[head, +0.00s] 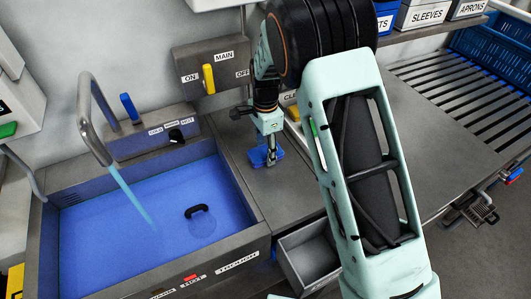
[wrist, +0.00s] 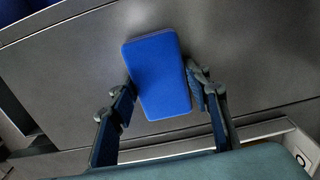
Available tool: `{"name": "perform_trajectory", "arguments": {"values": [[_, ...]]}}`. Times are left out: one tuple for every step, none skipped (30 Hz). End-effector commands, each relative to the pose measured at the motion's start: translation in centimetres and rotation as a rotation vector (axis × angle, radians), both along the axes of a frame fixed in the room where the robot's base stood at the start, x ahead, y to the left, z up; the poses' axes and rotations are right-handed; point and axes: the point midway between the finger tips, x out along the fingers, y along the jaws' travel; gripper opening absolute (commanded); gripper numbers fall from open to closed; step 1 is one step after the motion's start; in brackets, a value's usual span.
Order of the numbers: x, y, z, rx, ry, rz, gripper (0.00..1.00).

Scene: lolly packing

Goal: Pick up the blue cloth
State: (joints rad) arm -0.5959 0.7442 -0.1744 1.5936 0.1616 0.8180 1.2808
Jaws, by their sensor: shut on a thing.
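The blue cloth (wrist: 158,78) is a flat, folded rectangular pad on the grey counter, set at a slight tilt in the wrist view. My gripper (wrist: 165,92) has one finger at each long side of the cloth, shut on it. In the head view my gripper (head: 271,160) points down at the counter right of the trough, and part of the cloth (head: 256,154) shows around the fingers. Whether the cloth touches the counter or is just above it, I cannot tell.
A trough (head: 253,238) of blue water with a running tap (head: 93,130) lies to the left. A box with a yellow switch (head: 208,78) is on the wall behind. An open grey drawer (head: 308,262) is below the counter. A slatted rack (head: 455,95) is at right.

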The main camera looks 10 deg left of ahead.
Motion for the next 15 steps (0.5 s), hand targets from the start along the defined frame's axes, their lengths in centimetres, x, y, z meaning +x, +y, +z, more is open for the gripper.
{"name": "perform_trajectory", "arguments": {"values": [[0.0,0.0,0.0,0.000,0.000,0.000,0.16],[0.0,0.0,0.0,0.001,-0.001,0.000,0.16],[0.0,0.0,0.1,0.001,-0.001,0.000,0.16],[0.0,0.0,0.2,0.001,-0.001,0.000,0.16],[0.0,0.0,0.3,0.001,-0.001,0.000,0.16],[0.0,0.0,0.5,0.001,-0.001,0.000,0.16],[0.1,0.0,0.7,0.001,-0.002,0.000,0.16],[0.1,0.0,0.9,0.001,-0.002,0.000,0.16],[0.1,0.1,1.3,0.001,-0.003,0.000,0.16],[0.1,0.1,1.6,0.001,-0.003,0.000,0.16],[0.1,0.1,2.1,0.002,-0.004,0.000,0.16],[0.1,0.1,2.7,0.002,-0.005,0.000,0.16],[0.1,0.1,3.2,0.002,-0.005,0.000,0.16],[-0.2,0.1,3.5,0.002,-0.002,0.001,0.16],[-0.7,0.0,3.9,0.002,-0.001,0.001,0.16]]}}
